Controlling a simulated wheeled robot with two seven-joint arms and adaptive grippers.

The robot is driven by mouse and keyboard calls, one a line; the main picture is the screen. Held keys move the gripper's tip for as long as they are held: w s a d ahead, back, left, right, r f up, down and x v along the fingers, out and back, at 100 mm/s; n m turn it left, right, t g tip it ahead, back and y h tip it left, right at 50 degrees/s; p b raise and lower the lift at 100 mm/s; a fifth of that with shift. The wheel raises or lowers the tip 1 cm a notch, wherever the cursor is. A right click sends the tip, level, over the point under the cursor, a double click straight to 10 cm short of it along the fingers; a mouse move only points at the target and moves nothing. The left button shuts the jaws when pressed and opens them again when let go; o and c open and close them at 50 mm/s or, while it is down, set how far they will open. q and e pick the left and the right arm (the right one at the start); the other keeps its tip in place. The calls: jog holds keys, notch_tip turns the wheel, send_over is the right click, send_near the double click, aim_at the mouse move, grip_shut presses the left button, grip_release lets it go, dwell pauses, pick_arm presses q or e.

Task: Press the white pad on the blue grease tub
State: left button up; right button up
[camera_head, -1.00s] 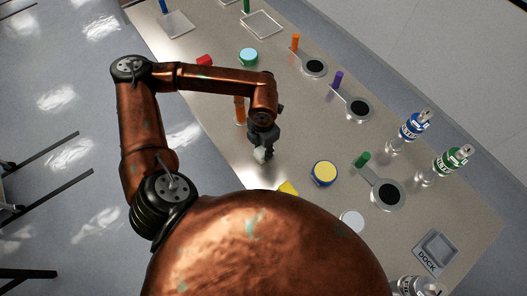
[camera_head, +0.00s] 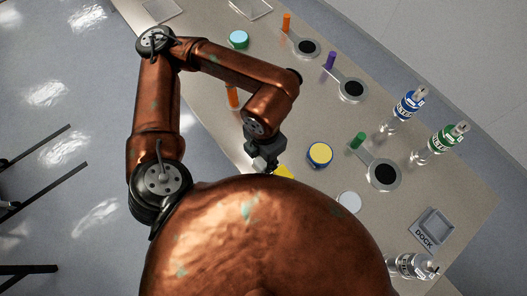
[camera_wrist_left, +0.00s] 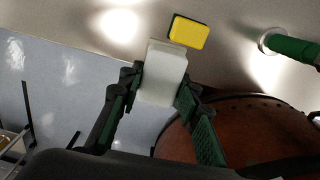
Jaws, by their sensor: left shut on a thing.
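The blue grease tub (camera_head: 318,162) stands upright on the table with a yellow top, right of my left gripper in the head view. My left gripper (camera_head: 262,164) points down near the table's front edge, apart from the tub. In the wrist view, the left gripper (camera_wrist_left: 158,90) is shut on the white pad (camera_wrist_left: 162,72), a pale block between its two fingers. The pad does not show clearly in the head view now. My right gripper is not in view.
A yellow block (camera_head: 284,171) lies close to the left gripper; it also shows in the wrist view (camera_wrist_left: 188,31). Round black-centred plates with coloured handles (camera_head: 384,174), filter bottles (camera_head: 436,143), a white disc (camera_head: 349,201) and a dock tray (camera_head: 433,229) stand rightward. A teal-topped tub (camera_head: 238,39) stands farther back.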

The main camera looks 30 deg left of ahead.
pick_arm(q)
jog(key=o, duration=0.5)
jog(key=c, duration=0.4)
